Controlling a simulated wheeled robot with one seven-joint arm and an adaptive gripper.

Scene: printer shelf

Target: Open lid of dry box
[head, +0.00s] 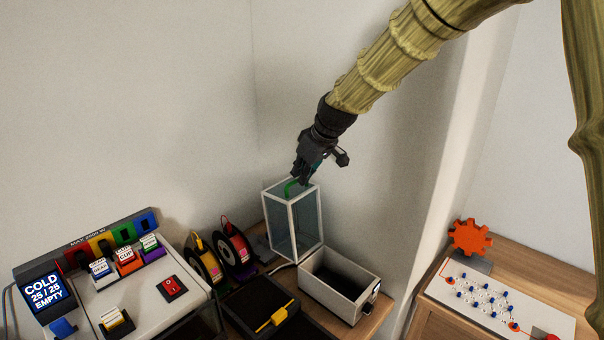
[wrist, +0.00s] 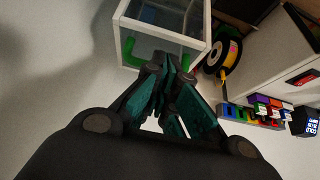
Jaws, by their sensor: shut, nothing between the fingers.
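The dry box appears to be the tall box (head: 293,225) with clear walls and a white frame, standing upright at the back of the table. A green handle (head: 291,187) shows at its top, and the lid looks closed. My gripper (head: 302,181) is just above the box top, beside the handle, fingers pointing down. In the wrist view the shut, empty fingers (wrist: 170,72) overlap the middle of the green handle (wrist: 130,54). The box's white frame (wrist: 165,30) is beyond them. I cannot tell whether fingers and handle touch.
An open white bin (head: 312,283) stands in front of the box. Filament spools (head: 236,250) and a dark tray with a yellow handle (head: 272,319) are to the left, beside a control panel (head: 171,288). A separate table with an orange gear (head: 470,237) is at right.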

